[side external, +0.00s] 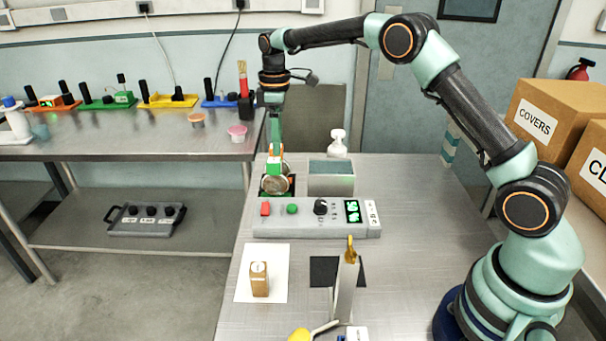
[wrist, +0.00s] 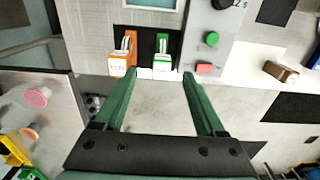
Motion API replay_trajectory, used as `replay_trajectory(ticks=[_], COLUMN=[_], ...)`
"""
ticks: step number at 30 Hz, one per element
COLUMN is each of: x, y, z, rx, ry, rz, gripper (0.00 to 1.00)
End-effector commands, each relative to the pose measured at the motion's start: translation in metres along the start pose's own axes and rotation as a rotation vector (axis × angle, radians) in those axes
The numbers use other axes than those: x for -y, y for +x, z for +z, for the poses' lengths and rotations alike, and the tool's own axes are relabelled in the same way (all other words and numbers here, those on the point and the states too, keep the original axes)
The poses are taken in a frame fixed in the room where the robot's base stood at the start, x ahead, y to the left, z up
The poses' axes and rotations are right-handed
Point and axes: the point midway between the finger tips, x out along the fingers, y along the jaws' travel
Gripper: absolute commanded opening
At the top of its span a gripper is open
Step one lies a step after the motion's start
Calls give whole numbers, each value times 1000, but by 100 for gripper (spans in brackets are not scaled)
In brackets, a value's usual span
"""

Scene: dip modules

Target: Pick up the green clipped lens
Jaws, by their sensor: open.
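The green clipped lens (wrist: 162,60) stands in a dark holder (wrist: 146,36) in the wrist view, its white-labelled end toward my gripper. An orange clipped lens (wrist: 122,62) stands just left of it. In the side external view, round lens discs (side external: 275,184) show below my gripper, and the clips overlap there. My gripper (wrist: 162,75) is open, with its green fingers apart. In the wrist view the green clip appears between the fingertips. I cannot tell whether they touch it. My gripper (side external: 275,148) points down over the holder in the side external view.
A grey control box (side external: 310,218) with buttons and a knob stands close in front of the holder. A grey-green box (side external: 331,178) and a white bottle (side external: 338,142) are to its right. A brown block (side external: 260,280) sits on white paper nearer the camera.

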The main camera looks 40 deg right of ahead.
Motion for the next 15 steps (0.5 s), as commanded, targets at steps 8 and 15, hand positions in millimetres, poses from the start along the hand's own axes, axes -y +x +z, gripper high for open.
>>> replay_trajectory(ticks=[8,15], x=[1,2], y=[44,60], z=[0,-1], rx=[1,1], ry=[1,1], rz=[-1,-1], gripper=[72,72])
